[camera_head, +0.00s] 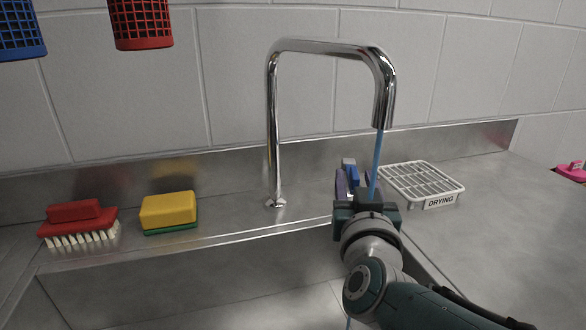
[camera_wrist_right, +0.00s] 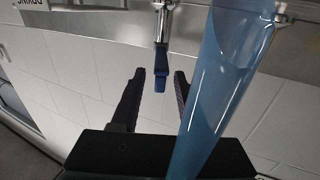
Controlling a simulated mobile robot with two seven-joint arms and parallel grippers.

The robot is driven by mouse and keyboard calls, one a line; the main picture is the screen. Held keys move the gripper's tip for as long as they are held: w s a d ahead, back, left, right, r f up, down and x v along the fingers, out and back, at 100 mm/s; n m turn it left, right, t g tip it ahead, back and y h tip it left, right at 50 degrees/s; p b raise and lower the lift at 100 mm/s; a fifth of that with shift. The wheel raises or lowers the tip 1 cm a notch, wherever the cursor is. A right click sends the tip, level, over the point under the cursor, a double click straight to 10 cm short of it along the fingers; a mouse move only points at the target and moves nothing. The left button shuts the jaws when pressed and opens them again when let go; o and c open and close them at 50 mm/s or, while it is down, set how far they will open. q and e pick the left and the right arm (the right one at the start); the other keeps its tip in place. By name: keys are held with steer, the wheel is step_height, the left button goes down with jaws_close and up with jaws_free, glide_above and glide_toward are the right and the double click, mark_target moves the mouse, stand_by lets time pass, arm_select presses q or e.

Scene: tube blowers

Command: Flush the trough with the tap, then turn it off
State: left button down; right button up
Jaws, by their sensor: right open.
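The chrome tap (camera_head: 274,120) stands at the back of the steel counter, its spout bent over to the right. A blue stream of water (camera_head: 377,160) runs from the spout, passing close by my right gripper (camera_head: 350,182); it also crosses the right wrist view (camera_wrist_right: 225,80). A lever with a blue tip (camera_wrist_right: 160,77) appears between my open right fingers (camera_wrist_right: 159,92) in the wrist view, with gaps on both sides; contact is not visible. In the head view the blue tip (camera_head: 348,162) is partly hidden by the gripper. The trough (camera_head: 200,295) lies below the counter edge. My left gripper is out of view.
A red brush (camera_head: 75,217) and a yellow-green sponge (camera_head: 168,211) lie on the ledge at left. A white rack marked DRYING (camera_head: 422,180) sits right of the gripper. Red (camera_head: 140,22) and blue (camera_head: 18,28) baskets hang above. A pink item (camera_head: 572,171) is at far right.

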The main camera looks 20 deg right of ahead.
steer(key=shift+s+a+p, duration=0.1)
steer(key=shift+s+p, duration=0.2)
steer(key=shift+p, duration=0.05)
steer(key=p+v, duration=0.5)
steer(key=v, duration=0.4)
steer(key=shift+s, duration=0.2)
steer(key=shift+w+y, duration=0.1)
steer(key=shift+y, duration=0.2)
